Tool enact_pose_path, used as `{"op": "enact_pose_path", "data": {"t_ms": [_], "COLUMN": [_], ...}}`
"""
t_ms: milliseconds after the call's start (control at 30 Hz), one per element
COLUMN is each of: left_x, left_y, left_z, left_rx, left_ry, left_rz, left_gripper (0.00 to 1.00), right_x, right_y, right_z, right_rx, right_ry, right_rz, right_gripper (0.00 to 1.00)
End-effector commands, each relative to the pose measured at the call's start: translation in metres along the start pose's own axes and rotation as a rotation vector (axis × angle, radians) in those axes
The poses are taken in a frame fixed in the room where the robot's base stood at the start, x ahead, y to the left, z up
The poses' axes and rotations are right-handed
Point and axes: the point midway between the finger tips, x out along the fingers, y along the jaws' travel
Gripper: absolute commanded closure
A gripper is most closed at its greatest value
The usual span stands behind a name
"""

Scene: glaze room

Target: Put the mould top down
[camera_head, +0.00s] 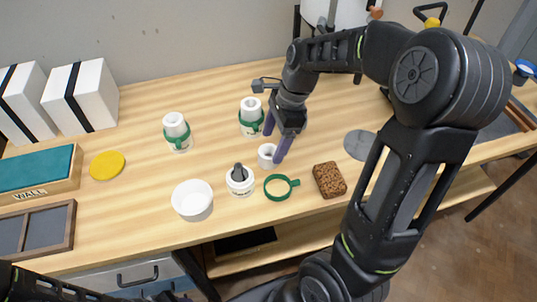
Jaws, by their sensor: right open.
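My right gripper (272,147) reaches down over the middle of the table with its two purple fingers apart. A small white hollow piece (266,154), possibly the mould top, stands on the table right by the fingertips. One finger partly covers it, and I cannot tell whether they touch. Two white moulds with green bands stand upright, one left of the gripper (176,128) and one just behind it (250,112). A loose green band (280,197) lies in front of the gripper. My left gripper does not show.
A white pot with a dark stub (240,187), a white bowl (192,207) and a brown cork block (329,180) stand near the front. A grey disc (359,145) lies right, a yellow disc (107,165) left. White boxes (83,92) stand at the back left. Bare table (130,200) is free left of the bowl.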

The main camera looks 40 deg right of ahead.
Motion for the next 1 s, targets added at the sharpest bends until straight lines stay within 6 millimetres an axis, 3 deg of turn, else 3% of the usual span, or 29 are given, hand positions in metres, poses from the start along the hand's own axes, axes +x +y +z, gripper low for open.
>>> {"op": "enact_pose_path", "data": {"t_ms": [300,900,1000], "left_x": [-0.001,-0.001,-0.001], "left_y": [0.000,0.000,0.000], "left_z": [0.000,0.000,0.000], "left_rx": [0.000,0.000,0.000], "left_ry": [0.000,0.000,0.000], "left_rz": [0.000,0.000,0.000], "left_gripper": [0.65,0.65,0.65], "right_x": [0.041,0.042,0.042], "right_y": [0.001,0.000,0.000], "right_z": [-0.001,-0.001,-0.001], "right_rx": [0.001,0.001,0.001], "right_ry": [0.000,-0.001,-0.001], "right_rz": [0.003,0.001,0.001], "right_gripper": [0.25,0.25,0.32]}}
